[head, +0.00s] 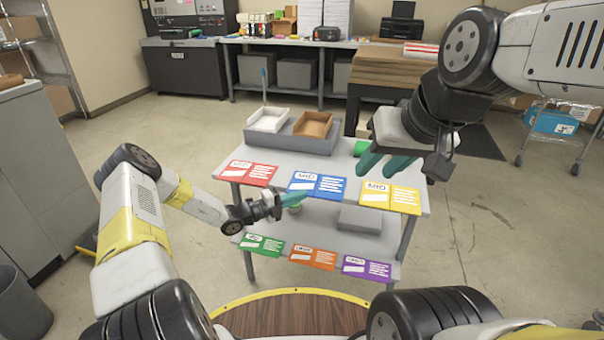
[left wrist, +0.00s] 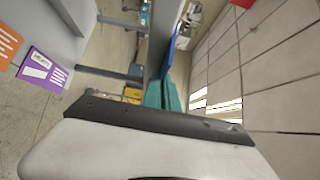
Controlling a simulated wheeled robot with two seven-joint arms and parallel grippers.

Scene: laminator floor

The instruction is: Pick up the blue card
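The blue card (head: 317,184) lies flat at the front edge of the table top, between the red card (head: 248,173) and the yellow card (head: 390,197). My left gripper (head: 296,198) is at its front left edge. In the left wrist view the teal fingers (left wrist: 162,94) are close together, with the edge of the blue card (left wrist: 176,42) at the gap between their tips. They look shut on it, and the card looks level with the table top. My right gripper (head: 386,164) is open and empty above the table's right side, over the yellow card.
A grey tray (head: 283,138) with a white bin and a brown bin stands at the table's back. Green (head: 261,244), orange (head: 312,257) and purple (head: 366,268) cards lie on the lower shelf's front edge. A grey block (head: 360,220) is on that shelf.

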